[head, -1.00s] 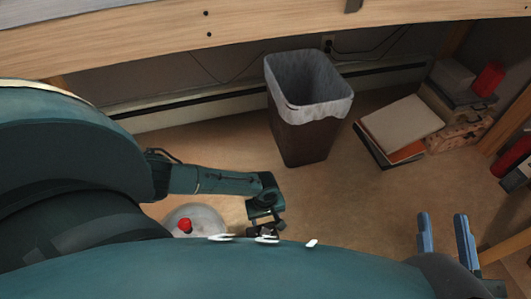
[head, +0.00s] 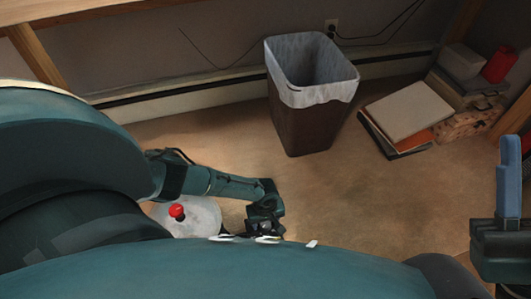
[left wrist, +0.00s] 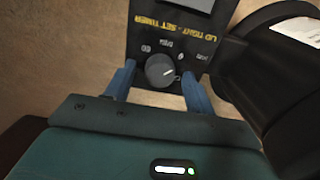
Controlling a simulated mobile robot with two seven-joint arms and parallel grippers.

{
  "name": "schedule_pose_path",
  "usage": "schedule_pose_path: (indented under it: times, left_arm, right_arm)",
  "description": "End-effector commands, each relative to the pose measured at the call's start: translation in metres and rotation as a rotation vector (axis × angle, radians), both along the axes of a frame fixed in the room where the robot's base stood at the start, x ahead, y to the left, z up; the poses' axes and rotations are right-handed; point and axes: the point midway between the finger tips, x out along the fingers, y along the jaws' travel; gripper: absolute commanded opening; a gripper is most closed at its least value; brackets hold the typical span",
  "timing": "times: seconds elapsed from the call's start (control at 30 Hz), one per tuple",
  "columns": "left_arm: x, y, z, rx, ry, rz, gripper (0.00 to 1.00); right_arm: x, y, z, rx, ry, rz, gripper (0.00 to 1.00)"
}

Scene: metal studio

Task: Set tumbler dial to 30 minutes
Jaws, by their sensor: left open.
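In the left wrist view, a black control panel (left wrist: 200,15) carries yellow lettering that reads upside down, including "SET TIMER". The round grey tumbler dial (left wrist: 158,68) is on it, its pale mark pointing right and slightly up. Small white labels ring the dial, too small to read surely. My left gripper (left wrist: 159,75) is open, one blue finger on each side of the dial; I cannot tell whether they touch it. In the head view my left wrist is at lower centre; its fingers, the dial and the panel are hidden. My right gripper (head: 510,170) shows one upright blue finger at the right edge.
A large black drum (left wrist: 265,85) sits close to the panel's right. In the head view, a dark bin with a white liner (head: 307,105) stands near the wall. Books (head: 400,115) and boxes (head: 465,95) lie at the right. The floor between is clear.

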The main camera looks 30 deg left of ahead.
Motion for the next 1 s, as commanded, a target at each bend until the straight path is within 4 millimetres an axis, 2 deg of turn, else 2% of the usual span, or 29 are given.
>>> schedule_pose_path:
  times: [0.07,0.6,1.0]
  left_arm:
    - [0.0000,-0.0003,0.0003,0.000,0.000,0.000,0.54]
    - [-0.0002,-0.0004,0.0002,-0.001,0.001,0.000,0.11]
    - [-0.0017,-0.0017,0.0013,-0.003,0.003,-0.061,0.10]
  right_arm:
    - [0.0000,0.0000,0.0002,0.000,0.000,0.000,0.36]
    - [0.0000,-0.0001,0.0000,0.000,0.001,0.000,0.36]
    - [0.0021,0.0001,0.0019,0.001,0.034,0.000,0.36]
